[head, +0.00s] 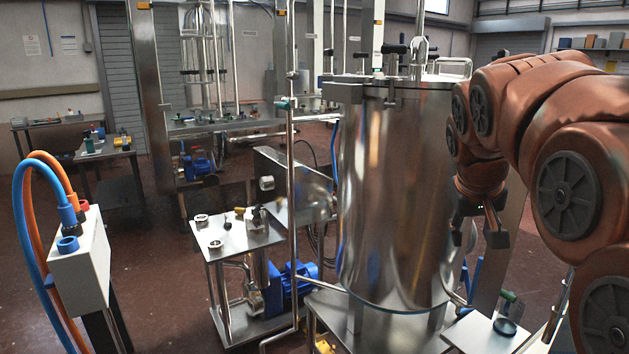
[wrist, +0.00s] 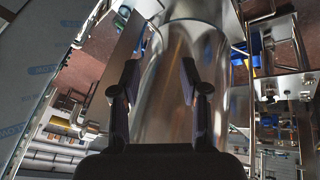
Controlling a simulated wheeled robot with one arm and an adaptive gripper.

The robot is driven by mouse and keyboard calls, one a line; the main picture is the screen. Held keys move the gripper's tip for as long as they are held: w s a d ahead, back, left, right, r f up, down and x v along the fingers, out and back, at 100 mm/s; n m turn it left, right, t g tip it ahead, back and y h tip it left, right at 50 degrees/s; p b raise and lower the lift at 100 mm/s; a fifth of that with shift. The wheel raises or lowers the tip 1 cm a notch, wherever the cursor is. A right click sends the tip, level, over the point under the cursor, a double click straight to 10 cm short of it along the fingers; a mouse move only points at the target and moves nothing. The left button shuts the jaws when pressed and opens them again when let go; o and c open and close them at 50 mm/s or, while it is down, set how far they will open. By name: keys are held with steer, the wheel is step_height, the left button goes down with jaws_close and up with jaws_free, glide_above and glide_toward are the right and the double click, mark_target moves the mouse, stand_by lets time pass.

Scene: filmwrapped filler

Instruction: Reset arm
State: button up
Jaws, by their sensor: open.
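My arm (head: 548,125) is bent in from the right side of the head view. My gripper (head: 483,235) hangs at its end, in front of the right side of a large steel tank (head: 395,190). In the wrist view my gripper (wrist: 160,88) shows two dark fingers spread apart with nothing between them. The curved steel tank (wrist: 185,55) fills the space beyond the fingers. I cannot tell how wide the gap is between the fingers and the tank wall.
A small steel table (head: 235,235) with fittings stands left of the tank, near a blue pump (head: 290,290). A post box (head: 82,262) with blue and orange hoses is at the far left. A small plate (head: 490,333) lies below my gripper. Red floor (head: 150,290) is open between.

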steer(key=s+a+f+g+y, duration=0.1)
steer(key=s+a+f+g, duration=0.1)
steer(key=s+f, duration=0.5)
steer(key=s+a+f+g+y+p, duration=0.1)
steer(key=s+a+f, duration=0.3)
steer(key=s, duration=1)
steer(key=s+a+f+n+g+y, duration=0.1)
steer(key=s+a+f+g, duration=0.2)
steer(key=s+f, duration=0.7)
steer(key=shift+s+a+f, duration=0.15)
steer(key=shift+a+f, duration=0.05)
steer(key=shift+a, duration=0.15)
steer(key=shift+a, duration=0.1)
